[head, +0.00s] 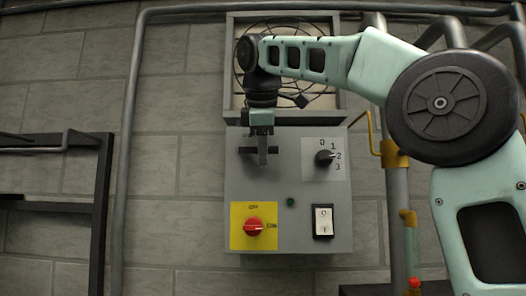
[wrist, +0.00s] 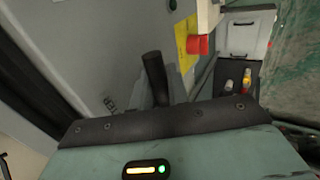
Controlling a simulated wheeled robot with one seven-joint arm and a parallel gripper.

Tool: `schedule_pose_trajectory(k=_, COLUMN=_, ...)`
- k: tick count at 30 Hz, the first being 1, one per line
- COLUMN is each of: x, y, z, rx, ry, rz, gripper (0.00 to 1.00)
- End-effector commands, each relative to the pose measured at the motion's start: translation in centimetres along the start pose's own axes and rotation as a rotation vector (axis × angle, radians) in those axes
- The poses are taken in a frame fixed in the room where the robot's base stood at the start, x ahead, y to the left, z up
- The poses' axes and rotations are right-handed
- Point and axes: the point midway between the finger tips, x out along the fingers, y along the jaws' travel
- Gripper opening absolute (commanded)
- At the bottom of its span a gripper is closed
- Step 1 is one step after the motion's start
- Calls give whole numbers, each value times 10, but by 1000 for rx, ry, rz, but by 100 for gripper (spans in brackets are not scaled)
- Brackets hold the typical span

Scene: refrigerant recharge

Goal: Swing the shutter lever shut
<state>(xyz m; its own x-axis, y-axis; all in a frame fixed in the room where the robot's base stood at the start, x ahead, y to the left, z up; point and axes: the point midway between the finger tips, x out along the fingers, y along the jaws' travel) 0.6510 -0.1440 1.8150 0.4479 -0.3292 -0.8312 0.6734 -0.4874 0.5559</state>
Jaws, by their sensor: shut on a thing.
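The shutter lever (wrist: 154,72) shows in the wrist view as a dark, round-ended bar in front of the grey control box face. In the head view my gripper (head: 261,143) is at the upper left of the grey control box (head: 285,222), just below the fan frame. It is shut on the lever, whose held part is largely hidden. In the wrist view the dark front edge of my gripper (wrist: 165,118) covers the lever's lower part. I cannot tell the lever's exact angle.
The box also carries a black selector knob (head: 324,157), a red knob (head: 253,227) on a yellow plate, a white rocker switch (head: 323,221) and a small green lamp (head: 290,202). A fan frame (head: 232,100) is above. Pipes with a yellow handle (head: 376,140) stand right; a dark rack (head: 102,190) stands left.

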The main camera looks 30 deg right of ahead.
Motion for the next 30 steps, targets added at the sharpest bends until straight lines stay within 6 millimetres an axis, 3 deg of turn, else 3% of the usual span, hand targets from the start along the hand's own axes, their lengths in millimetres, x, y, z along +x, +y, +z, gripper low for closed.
schedule_pose_trajectory(k=14, x=-1, y=1, z=0, rx=-8, ry=-9, rz=2, gripper=0)
schedule_pose_trajectory(k=15, x=-1, y=1, z=0, rx=-8, ry=-9, rz=2, gripper=24)
schedule_pose_trajectory(k=25, x=-3, y=0, z=0, rx=-7, ry=-8, rz=1, gripper=24)
schedule_pose_trajectory(k=30, x=-18, y=1, z=-1, rx=-6, ry=-7, rz=4, gripper=24)
